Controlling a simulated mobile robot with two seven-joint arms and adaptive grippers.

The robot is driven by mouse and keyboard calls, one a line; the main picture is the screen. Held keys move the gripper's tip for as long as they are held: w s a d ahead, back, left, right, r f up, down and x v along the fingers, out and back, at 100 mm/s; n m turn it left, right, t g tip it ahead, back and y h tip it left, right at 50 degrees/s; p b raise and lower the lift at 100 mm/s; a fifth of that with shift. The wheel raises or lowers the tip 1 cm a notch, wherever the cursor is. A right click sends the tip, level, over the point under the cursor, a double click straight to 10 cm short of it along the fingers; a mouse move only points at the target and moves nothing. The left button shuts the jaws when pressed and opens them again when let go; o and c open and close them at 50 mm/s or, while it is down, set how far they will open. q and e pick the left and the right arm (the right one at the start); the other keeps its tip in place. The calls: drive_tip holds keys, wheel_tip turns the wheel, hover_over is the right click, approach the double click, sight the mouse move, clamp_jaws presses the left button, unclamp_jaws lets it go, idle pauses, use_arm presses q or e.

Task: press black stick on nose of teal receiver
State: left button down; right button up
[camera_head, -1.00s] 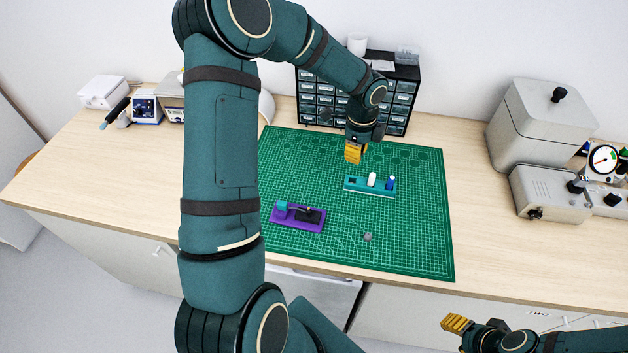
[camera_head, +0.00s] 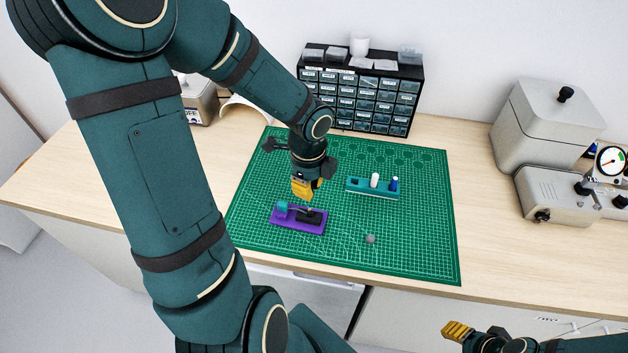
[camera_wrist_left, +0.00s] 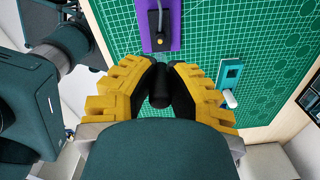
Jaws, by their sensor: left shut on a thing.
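My left gripper (camera_head: 302,188), with yellow fingers, hangs over the mat just behind the purple base (camera_head: 284,224). In the left wrist view it is shut on the black stick (camera_wrist_left: 159,88), which shows between the fingertips. The teal receiver (camera_head: 282,207) sits at the left end of the purple base, and a black block (camera_head: 309,216) sits to its right with a thin grey piece between. In the wrist view the purple base (camera_wrist_left: 174,30) and black block (camera_wrist_left: 160,22) lie beyond the stick, apart from it. My right gripper (camera_head: 457,330) is at the bottom right, its fingertips unclear.
A teal rack (camera_head: 372,192) holds a white stick (camera_head: 375,180) and a blue stick (camera_head: 394,184). A small grey piece (camera_head: 370,239) lies on the green mat (camera_head: 420,235). A drawer cabinet (camera_head: 361,95) stands behind. The mat's right side is clear.

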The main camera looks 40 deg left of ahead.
idle(0.3)
use_arm(q)
drive_tip(key=shift+f+b, duration=1.55)
drive_tip(key=shift+f, duration=0.55)
drive_tip(key=shift+f+b, duration=0.75)
drive_tip(key=shift+f, duration=0.3)
idle(0.4)
idle(0.3)
drive_tip(key=shift+r+p, duration=2.6)
drive_tip(key=shift+r, duration=0.05)
